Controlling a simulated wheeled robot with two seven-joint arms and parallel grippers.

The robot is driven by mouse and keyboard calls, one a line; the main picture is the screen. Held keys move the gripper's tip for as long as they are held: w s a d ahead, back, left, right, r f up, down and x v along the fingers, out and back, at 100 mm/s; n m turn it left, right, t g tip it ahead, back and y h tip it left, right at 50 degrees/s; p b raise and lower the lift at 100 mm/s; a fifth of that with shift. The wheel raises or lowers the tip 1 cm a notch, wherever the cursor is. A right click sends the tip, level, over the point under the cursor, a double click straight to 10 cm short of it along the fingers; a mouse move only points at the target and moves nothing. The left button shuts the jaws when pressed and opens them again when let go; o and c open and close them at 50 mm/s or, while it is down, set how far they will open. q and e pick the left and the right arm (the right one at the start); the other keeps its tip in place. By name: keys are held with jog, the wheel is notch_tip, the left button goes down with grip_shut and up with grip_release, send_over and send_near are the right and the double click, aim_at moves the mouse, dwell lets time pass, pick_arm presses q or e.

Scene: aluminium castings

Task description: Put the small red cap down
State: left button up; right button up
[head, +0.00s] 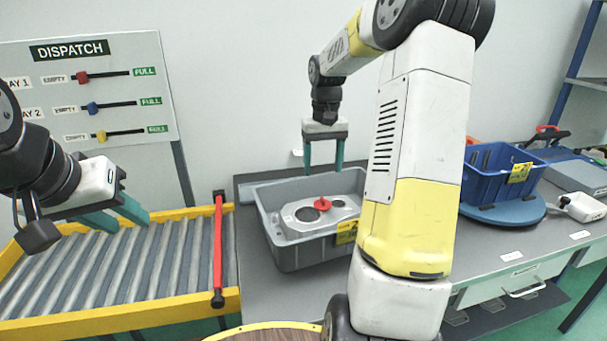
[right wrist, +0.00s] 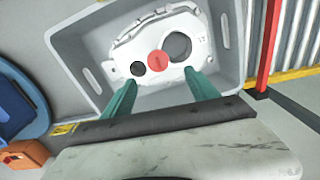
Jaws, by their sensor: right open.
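The small red cap (head: 322,203) sits on the aluminium casting (head: 343,212), between its two round openings. The casting lies in a grey bin (head: 300,255) on the bench. In the right wrist view the cap (right wrist: 158,63) shows as a red disc on the casting (right wrist: 130,45), beside the smaller dark hole. My right gripper (head: 323,170) is open and empty, pointing down above the bin, with its green fingers (right wrist: 160,95) apart and clear of the cap. My left gripper (head: 122,218) is over the roller conveyor at the left; its two green fingers look apart, with nothing between them.
The roller conveyor (head: 150,262) with yellow rails and a red bar (head: 218,250) stands left of the bin. A blue crate (head: 492,180) stands on a round blue turntable (head: 510,212) at the right. A dispatch board (head: 85,95) with sliders is behind. My right arm hides part of the bench.

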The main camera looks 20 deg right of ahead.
jog(key=s+a+r+t, duration=0.3)
jog(key=s+a+r, duration=0.55)
jog(key=s, duration=0.35)
jog(key=s+a+n+t+y, duration=0.1)
jog(key=s+a+t+y, duration=0.1)
jog(key=s, duration=0.9)
jog(key=a+t, duration=0.1)
jog(key=a, duration=0.1)
jog(key=shift+s+a+r, duration=0.3)
jog(key=shift+s+a, duration=0.1)
